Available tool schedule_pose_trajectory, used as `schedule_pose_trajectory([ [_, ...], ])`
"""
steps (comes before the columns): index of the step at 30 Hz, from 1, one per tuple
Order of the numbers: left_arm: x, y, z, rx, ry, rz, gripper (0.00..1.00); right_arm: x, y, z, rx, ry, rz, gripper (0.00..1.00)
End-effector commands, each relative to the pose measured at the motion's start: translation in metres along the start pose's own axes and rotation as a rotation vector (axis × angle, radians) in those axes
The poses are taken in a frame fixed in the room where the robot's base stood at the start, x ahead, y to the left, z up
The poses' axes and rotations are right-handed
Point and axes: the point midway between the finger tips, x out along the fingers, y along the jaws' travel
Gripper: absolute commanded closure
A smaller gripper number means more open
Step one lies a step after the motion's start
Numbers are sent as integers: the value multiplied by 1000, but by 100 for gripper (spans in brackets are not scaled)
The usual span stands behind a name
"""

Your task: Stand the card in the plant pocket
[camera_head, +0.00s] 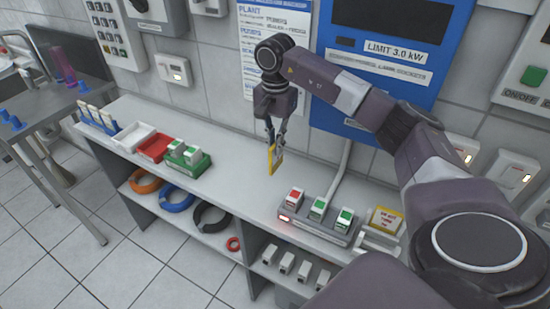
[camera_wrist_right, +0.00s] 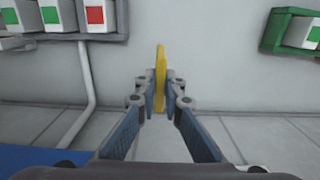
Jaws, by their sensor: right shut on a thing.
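My right gripper (camera_head: 277,138) points down above the white bench and is shut on a thin yellow card (camera_head: 274,161). In the right wrist view the card (camera_wrist_right: 161,62) is seen edge-on between the fingertips (camera_wrist_right: 160,96), above the bench top. No pocket is clearly marked as the plant one. A pale holder (camera_head: 379,243) at the right of the bench has a yellow sign (camera_head: 386,218) standing at it. A blue-and-white sheet headed PLANT (camera_head: 262,24) is on the wall behind my gripper. My left gripper is out of view.
A grey block (camera_head: 312,224) with red and green switches stands right of the card. Left along the bench are a green holder (camera_head: 187,163), a red tray (camera_head: 156,147) and a white tray (camera_head: 130,137). The bench between the green holder and grey block is clear.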

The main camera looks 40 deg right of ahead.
Motion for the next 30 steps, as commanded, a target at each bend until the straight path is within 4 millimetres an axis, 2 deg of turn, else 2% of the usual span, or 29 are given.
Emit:
schedule_pose_trajectory([
  [14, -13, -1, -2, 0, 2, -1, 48, 56, 0, 1, -2, -1, 1, 100],
  [26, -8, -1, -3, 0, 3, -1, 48, 63, 0, 0, -2, 1, -1, 100],
  [27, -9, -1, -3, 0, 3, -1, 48, 62, 0, 0, -2, 1, -1, 90],
  [30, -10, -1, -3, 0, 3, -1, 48, 62, 0, 0, -2, 1, -1, 79],
])
